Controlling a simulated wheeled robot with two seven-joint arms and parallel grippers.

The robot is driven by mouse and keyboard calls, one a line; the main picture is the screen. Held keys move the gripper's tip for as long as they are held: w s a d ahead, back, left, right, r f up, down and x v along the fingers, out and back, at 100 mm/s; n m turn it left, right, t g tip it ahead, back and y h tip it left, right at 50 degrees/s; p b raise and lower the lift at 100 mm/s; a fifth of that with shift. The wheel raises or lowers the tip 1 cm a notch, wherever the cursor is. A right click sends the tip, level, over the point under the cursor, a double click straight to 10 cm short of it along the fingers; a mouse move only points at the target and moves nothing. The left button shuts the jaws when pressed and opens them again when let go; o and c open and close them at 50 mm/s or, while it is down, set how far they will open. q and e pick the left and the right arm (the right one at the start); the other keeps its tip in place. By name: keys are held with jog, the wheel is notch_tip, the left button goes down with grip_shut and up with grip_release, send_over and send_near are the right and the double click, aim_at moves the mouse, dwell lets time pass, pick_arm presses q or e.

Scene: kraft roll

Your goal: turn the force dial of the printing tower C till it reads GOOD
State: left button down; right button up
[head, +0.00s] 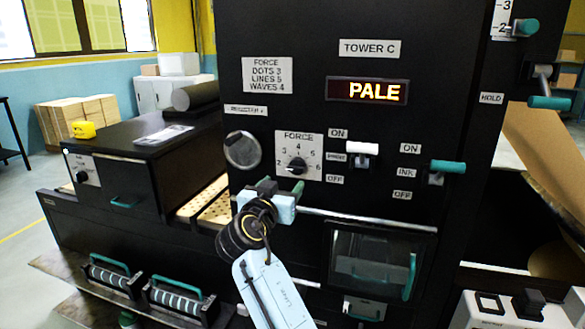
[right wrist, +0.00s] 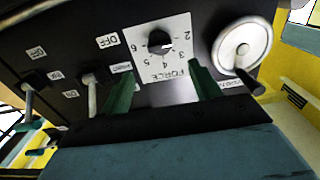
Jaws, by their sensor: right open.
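Tower C (head: 460,60) is a black panel, and its lit display (head: 367,91) reads PALE. The force dial (head: 297,165) is a dark knob on a white plate numbered 2 to 6. It also shows upside down in the right wrist view (right wrist: 160,42), where a pale mark on the knob seems to face the 2–3 side; the exact setting is unclear. My right gripper (head: 281,187) is open and empty, just below the dial in the head view. Its two green fingers (right wrist: 161,80) stand apart either side of the dial plate in the right wrist view. My left gripper is not in view.
A round handwheel (head: 242,150) sits left of the dial. The white-handled print lever (head: 362,150) and teal ink lever (head: 446,167) are on the right. A sign (head: 267,75) reads FORCE, dots 3, lines 5, waves 4. A rail (head: 370,221) and a glass window (head: 375,262) lie below.

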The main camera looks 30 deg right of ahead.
aim_at(295, 170)
jog(key=p+x, duration=0.2)
jog(key=x, duration=0.5)
jog(key=shift+w+d, duration=0.25)
jog(key=shift+w, duration=0.05)
jog(key=shift+w+d, duration=0.3)
jog(key=shift+d, duration=0.1)
jog(key=c, duration=1)
jog(key=m+b, duration=0.2)
jog(key=b, duration=0.3)
jog(key=m+b, duration=0.2)
jog(key=b, duration=0.4)
jog(key=m+b, duration=0.3)
jog(key=b, duration=0.2)
jog(key=shift+f+b, duration=0.35)
jog(key=shift+b, duration=0.05)
jog(key=shift+r+m+b, duration=0.15)
jog(key=shift+m+b, duration=0.75)
jog(key=shift+b, duration=0.25)
jog(key=o, duration=1)
jog(key=shift+r, duration=0.1)
